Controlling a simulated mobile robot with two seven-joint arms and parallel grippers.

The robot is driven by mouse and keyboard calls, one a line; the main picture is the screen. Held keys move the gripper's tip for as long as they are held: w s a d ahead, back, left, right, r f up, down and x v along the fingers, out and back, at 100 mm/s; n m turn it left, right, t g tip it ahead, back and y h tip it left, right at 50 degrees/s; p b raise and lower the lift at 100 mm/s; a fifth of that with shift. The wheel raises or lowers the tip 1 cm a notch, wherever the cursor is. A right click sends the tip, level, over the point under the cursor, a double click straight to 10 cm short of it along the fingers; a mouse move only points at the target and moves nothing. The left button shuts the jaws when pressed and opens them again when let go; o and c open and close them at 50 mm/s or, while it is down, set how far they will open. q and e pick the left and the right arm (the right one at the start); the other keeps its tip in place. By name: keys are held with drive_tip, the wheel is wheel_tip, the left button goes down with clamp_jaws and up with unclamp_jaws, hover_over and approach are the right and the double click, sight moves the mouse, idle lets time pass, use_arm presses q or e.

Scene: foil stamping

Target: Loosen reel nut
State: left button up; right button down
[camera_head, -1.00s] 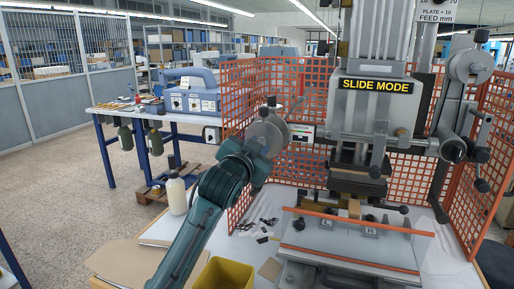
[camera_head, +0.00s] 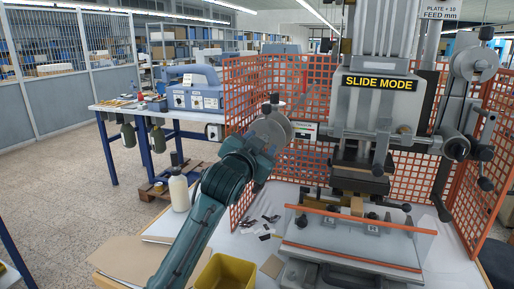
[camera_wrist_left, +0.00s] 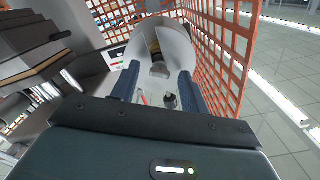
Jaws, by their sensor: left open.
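A grey round reel (camera_head: 273,128) stands beside the left side of the stamping machine, with a small black knob (camera_head: 270,106) at its top. My left gripper (camera_head: 264,149) is right in front of it and covers its lower part. In the left wrist view, my open gripper (camera_wrist_left: 158,88) has its two blue fingers pointing at the grey reel (camera_wrist_left: 182,52), with a dark and brownish hub part (camera_wrist_left: 155,50) ahead of them. Nothing shows held between the fingers. I cannot clearly make out the nut, nor whether the fingers touch anything. My right gripper is not in view.
Orange mesh guards (camera_head: 240,92) stand close behind and beside the reel. The machine head (camera_head: 375,112) is to the right, above a clear orange-edged shield (camera_head: 360,230). A yellow bin (camera_head: 225,272) and a white bottle (camera_head: 179,192) are near my arm.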

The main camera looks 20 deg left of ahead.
use_arm(q)
drive_tip(key=s+b, duration=0.2)
drive_tip(key=s, duration=1.1)
drive_tip(key=shift+a, duration=0.25)
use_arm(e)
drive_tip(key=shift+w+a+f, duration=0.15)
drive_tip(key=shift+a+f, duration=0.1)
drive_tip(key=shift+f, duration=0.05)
use_arm(q)
drive_tip(key=shift+s+f, duration=0.1)
drive_tip(key=shift+s, duration=0.05)
